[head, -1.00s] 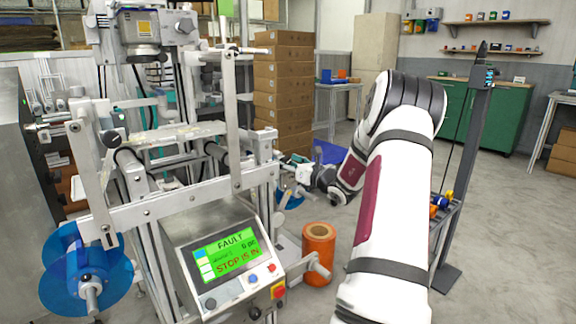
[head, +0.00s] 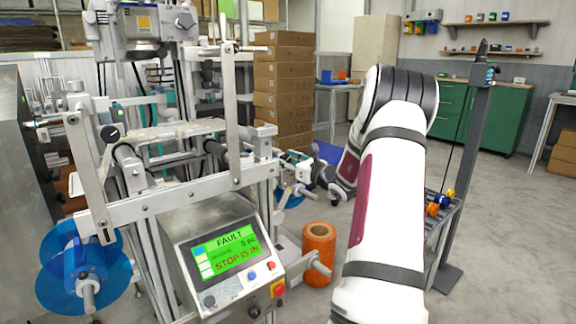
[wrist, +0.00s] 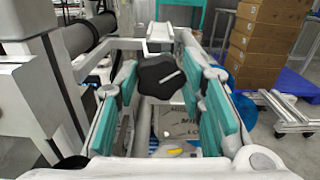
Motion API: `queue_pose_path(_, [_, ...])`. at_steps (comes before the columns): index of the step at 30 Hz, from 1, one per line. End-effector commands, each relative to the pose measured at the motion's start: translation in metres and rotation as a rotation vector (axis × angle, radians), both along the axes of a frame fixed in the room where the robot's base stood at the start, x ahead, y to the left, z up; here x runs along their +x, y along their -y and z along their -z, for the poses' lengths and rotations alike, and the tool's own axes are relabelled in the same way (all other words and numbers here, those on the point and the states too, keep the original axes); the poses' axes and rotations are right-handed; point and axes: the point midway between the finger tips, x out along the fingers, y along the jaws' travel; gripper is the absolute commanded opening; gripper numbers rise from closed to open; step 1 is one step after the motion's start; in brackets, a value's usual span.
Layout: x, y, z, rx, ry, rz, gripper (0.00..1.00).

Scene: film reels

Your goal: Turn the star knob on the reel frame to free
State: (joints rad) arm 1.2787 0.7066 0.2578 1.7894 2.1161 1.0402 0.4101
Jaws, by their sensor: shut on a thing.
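The black star knob (wrist: 160,76) with a white line on its face shows in the middle of the wrist view. My gripper (wrist: 161,84) is shut on the knob, with one teal pad at its left and one at its right. In the head view my gripper (head: 300,180) is at the right side of the reel frame (head: 190,192), and the knob cannot be made out there. Below the knob, a pale plate (wrist: 178,128) carries dark lettering and a yellow mark. The lettering is partly hidden and I cannot read it fully.
The control panel (head: 232,255) on the frame's front shows FAULT and STOP IS IN. Stacked cartons (head: 283,90) are behind. A dark post with a small shelf (head: 440,215) stands right of my arm.

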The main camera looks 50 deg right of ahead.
Motion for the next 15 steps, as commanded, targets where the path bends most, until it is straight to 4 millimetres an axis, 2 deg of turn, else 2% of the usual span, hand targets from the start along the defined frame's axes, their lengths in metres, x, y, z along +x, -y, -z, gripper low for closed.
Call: queue_pose_path(15, [0.0007,-0.0016,0.0015,-0.357,-0.084,-0.001,0.08])
